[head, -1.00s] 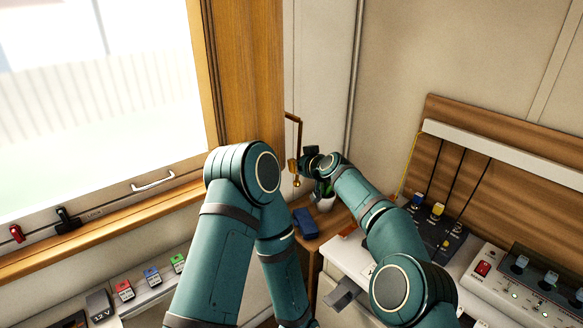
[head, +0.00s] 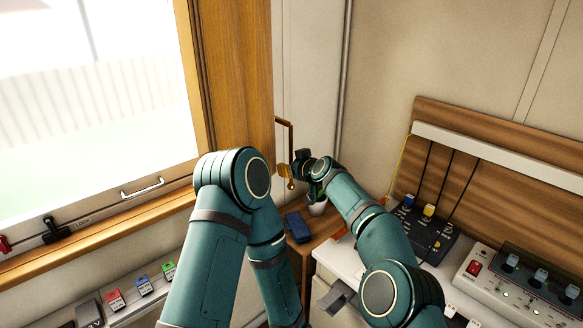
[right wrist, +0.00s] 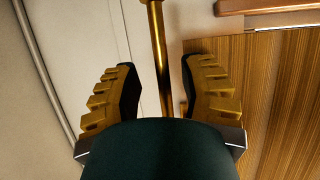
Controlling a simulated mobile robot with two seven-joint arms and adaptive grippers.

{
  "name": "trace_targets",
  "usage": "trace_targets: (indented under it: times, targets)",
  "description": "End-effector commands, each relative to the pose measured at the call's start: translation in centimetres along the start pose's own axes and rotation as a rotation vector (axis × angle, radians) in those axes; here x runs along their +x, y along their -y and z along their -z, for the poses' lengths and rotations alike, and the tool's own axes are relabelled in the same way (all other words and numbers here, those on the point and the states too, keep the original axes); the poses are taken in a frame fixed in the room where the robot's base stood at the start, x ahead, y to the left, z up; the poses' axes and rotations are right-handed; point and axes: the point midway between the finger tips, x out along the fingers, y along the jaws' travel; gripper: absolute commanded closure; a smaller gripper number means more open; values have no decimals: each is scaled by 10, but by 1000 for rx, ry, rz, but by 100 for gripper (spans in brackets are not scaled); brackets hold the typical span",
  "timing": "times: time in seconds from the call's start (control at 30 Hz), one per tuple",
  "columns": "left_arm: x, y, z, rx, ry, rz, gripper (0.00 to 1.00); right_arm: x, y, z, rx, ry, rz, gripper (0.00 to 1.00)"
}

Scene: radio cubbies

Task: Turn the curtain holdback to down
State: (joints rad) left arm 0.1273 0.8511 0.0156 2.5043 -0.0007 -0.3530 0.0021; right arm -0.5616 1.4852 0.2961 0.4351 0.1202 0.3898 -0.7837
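The curtain holdback (head: 291,138) is a thin brass bar at the wooden window frame's right edge. It runs out from the frame, bends and hangs down to a round knob. Its rod (right wrist: 159,60) also shows in the right wrist view, with the knob at the top edge. My right gripper (head: 287,171) is at the rod's lower part, just above the knob. In the right wrist view its two ribbed yellow fingers (right wrist: 158,82) are spread, one on each side of the rod, with gaps between. The palm hides part of the rod.
A small potted plant (head: 317,205) and a dark blue object (head: 298,226) stand on a wooden surface below my right gripper. A control panel (head: 423,228) with levers is to the right. The wooden window frame (head: 238,85) is close on the left.

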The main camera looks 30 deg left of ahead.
Motion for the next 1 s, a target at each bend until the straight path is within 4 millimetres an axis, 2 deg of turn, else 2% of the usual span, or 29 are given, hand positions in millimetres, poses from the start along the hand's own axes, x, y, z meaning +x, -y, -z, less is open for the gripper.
trace_targets:
  times: [0.27,0.47,0.67,1.0]
  targets:
    - [0,0,0,0,0,0,0,-2,0,0,1,1,1,59]
    - [0,0,0,0,0,0,0,-12,-1,1,2,1,2,59]
    - [0,0,0,0,0,0,0,-26,0,1,1,1,2,59]
    - [0,0,0,0,0,0,0,-63,-1,1,1,0,0,59]
